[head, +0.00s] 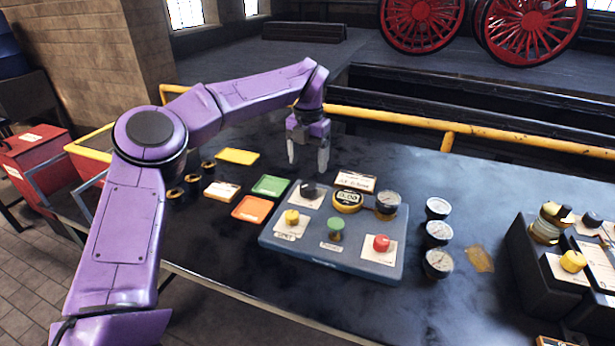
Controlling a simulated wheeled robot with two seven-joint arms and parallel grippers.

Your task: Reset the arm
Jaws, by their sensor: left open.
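My left arm, purple, comes in from the left and bends over the table. My left gripper (308,156) points down, open and empty, above the table just behind the control panel. The blue-grey control panel (330,262) lies on the dark table (370,315). It carries a black knob (309,190), a yellow knob (292,217), a green knob (336,228), a red knob (381,243), a round yellow-rimmed device (348,201) and a gauge (388,203). The gripper seems apart from all of these. My right gripper does not show.
Coloured cards, such as the green card (270,186) and orange card (252,208), lie left of the panel. Several gauges (438,234) stand right of it. A dark box with knobs (540,262) is at the far right. A yellow rail (448,140) runs behind the table.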

